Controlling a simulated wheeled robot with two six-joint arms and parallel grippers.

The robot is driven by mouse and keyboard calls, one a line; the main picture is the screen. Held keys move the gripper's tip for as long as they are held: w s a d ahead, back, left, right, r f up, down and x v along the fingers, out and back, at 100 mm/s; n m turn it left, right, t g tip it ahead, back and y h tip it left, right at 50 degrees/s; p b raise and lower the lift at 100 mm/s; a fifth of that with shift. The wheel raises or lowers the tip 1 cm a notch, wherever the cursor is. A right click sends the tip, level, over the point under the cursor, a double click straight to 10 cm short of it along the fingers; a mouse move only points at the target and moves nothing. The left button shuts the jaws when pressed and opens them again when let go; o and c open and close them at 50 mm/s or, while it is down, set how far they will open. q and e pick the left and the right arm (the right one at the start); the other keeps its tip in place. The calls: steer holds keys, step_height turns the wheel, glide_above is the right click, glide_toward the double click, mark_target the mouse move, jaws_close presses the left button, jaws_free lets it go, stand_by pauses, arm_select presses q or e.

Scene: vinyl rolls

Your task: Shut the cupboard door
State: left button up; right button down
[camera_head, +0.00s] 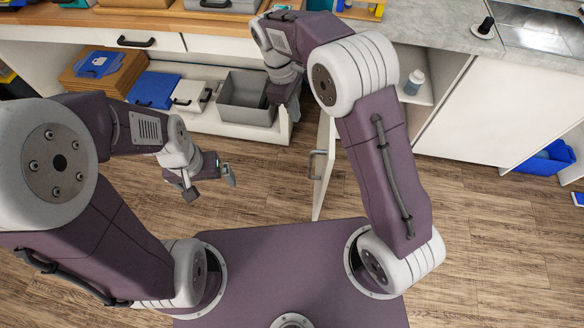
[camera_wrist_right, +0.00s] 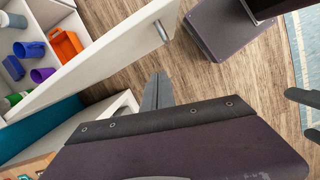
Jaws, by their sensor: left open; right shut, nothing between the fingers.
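The white cupboard door (camera_head: 325,172) stands wide open, sticking out from the cabinet front over the floor. Its bar handle (camera_head: 316,165) is on the left face near the free end. The door (camera_wrist_right: 105,62) also crosses the right wrist view, with the handle (camera_wrist_right: 161,31) near its end. My right gripper (camera_head: 294,106) is shut and empty on the handle side of the door, near the cabinet. Its fingers (camera_wrist_right: 155,92) point along that face; I cannot tell whether they touch it. My left gripper (camera_head: 210,185) is open and empty over the floor, left of the door.
The cupboard opening (camera_head: 432,75) right of the door holds a white bottle (camera_head: 415,82). Left of the door, a low shelf holds a grey bin (camera_head: 246,98) and blue boxes (camera_head: 153,90). A purple cup (camera_wrist_right: 42,75) and orange crate (camera_wrist_right: 67,46) show past the door.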

steer(key=s+d+f+b, duration=0.1)
steer(key=f, duration=0.6)
steer(key=s+d+f+n+b, duration=0.1)
steer(key=s+f, duration=0.1)
steer(key=f, duration=0.5)
steer(key=shift+s+d, duration=0.25)
steer(key=shift+d, duration=0.05)
steer(key=shift+f, duration=0.1)
